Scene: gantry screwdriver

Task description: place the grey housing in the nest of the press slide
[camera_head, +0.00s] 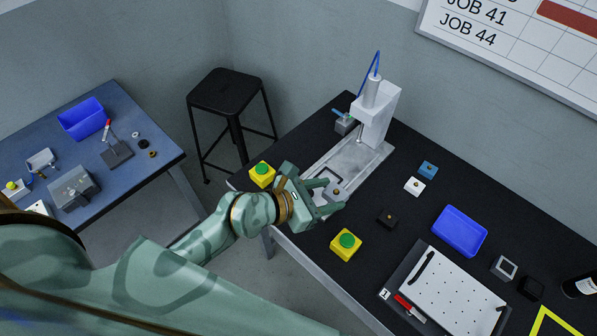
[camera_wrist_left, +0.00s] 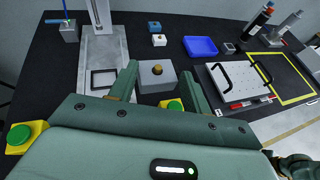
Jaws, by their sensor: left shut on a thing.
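My left gripper (camera_head: 332,197) is shut on the grey housing (camera_wrist_left: 158,78), a block with a brass knob on top. In the left wrist view the housing sits between the two fingers. The press slide (camera_head: 325,165) is a long light metal plate in front of the white press. Its nest (camera_wrist_left: 103,79), a raised square frame, looks empty and lies just left of the held housing in the left wrist view. I cannot tell the housing's height above the table.
Yellow boxes with green buttons stand on both sides of the gripper (camera_head: 262,174) (camera_head: 346,244). A white block (camera_head: 414,186), a blue block (camera_head: 428,169) and a black block (camera_head: 387,218) lie right of the slide. A blue bin (camera_head: 460,231) and white perforated plate (camera_head: 452,291) stand farther right.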

